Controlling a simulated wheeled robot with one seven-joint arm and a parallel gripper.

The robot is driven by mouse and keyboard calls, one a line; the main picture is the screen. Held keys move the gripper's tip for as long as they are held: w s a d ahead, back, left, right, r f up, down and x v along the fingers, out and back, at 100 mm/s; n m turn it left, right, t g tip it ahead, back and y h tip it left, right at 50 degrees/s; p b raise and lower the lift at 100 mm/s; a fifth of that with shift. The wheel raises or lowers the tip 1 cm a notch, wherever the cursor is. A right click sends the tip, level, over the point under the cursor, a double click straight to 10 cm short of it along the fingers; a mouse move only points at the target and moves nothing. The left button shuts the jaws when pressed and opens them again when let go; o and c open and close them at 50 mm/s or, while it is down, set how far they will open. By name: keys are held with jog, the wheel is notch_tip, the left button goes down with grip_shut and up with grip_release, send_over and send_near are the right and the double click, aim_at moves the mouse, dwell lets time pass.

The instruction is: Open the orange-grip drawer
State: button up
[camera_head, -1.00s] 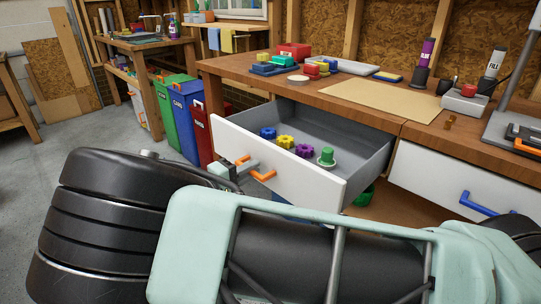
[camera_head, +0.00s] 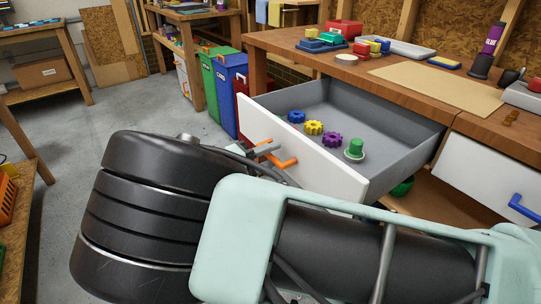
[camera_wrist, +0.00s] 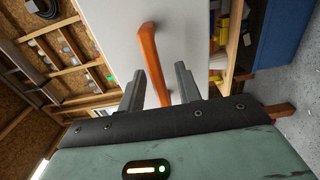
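The white drawer (camera_head: 300,150) with the orange grip (camera_head: 275,152) stands pulled well out of the wooden bench, its grey inside showing. In it are a blue gear (camera_head: 296,117), a yellow gear (camera_head: 313,128), a purple gear (camera_head: 332,139) and a green knob-like piece (camera_head: 355,149). My gripper (camera_wrist: 160,80) is at the drawer front. In the wrist view its two fingers stand apart on either side of the orange grip (camera_wrist: 150,55), with gaps visible. In the head view my arm hides part of the drawer's lower front.
A second white drawer with a blue grip (camera_head: 522,207) is shut at the right. Colored blocks (camera_head: 345,45) and a tan mat (camera_head: 440,88) lie on the bench top. Green (camera_head: 220,80) and blue (camera_head: 232,95) bins stand left of the bench. Bare floor (camera_head: 130,110) lies at the left.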

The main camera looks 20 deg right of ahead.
dwell(0.4)
jog(key=v, duration=1.7)
jog(key=shift+a, duration=0.15)
jog(key=shift+s, duration=0.15)
